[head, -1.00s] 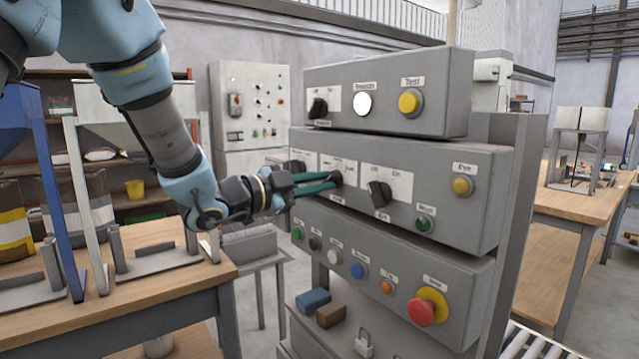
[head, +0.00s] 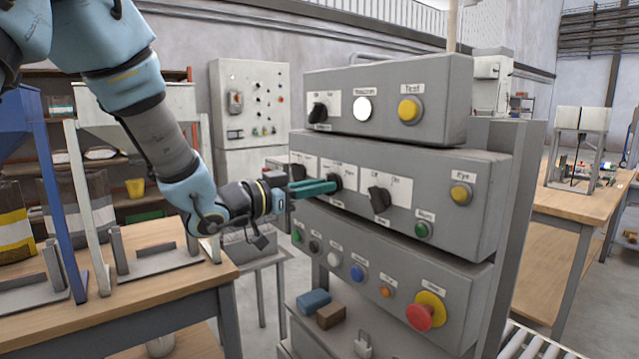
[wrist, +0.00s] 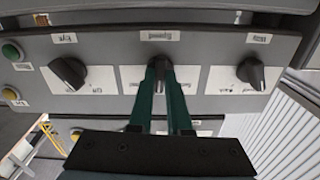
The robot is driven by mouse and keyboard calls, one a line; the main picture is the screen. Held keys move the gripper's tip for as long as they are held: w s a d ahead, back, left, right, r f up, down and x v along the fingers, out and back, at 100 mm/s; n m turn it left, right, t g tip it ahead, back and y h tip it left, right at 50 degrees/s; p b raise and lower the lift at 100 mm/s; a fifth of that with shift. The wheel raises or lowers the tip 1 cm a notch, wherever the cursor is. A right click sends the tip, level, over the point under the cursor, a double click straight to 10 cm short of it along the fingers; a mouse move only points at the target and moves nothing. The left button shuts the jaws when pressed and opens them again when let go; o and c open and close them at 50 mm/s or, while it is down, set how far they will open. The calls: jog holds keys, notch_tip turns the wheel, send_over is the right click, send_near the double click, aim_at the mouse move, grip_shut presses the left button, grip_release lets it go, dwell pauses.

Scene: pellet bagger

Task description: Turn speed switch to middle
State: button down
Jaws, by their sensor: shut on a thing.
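The speed switch (wrist: 159,76) is a black knob on a white plate, in the middle of a row of three on the grey panel. The wrist view shows it upside down under a label that reads "Speed". My gripper (head: 333,185) reaches the panel from the left; its green fingers (wrist: 161,82) stand one on each side of the knob and are shut on it. The knob's bar looks about upright in the wrist view. In the head view the fingers hide part of the knob (head: 336,181).
Black knobs sit on both sides, one right (head: 379,199) and one left (head: 297,171) in the head view. A box with a yellow button (head: 409,110) stands above. Below is a row of buttons with a red emergency knob (head: 420,317). A wooden table (head: 170,283) stands at left.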

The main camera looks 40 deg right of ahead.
jog(key=shift+n, duration=0.6)
jog(key=c, duration=0.9)
grip_release()
jog(key=shift+o, duration=0.2)
jog(key=a+b, duration=0.2)
jog(key=a, duration=0.8)
jog(key=shift+w+a+b, duration=0.3)
jog(key=shift+a+b, duration=0.05)
jog(key=shift+a, duration=0.05)
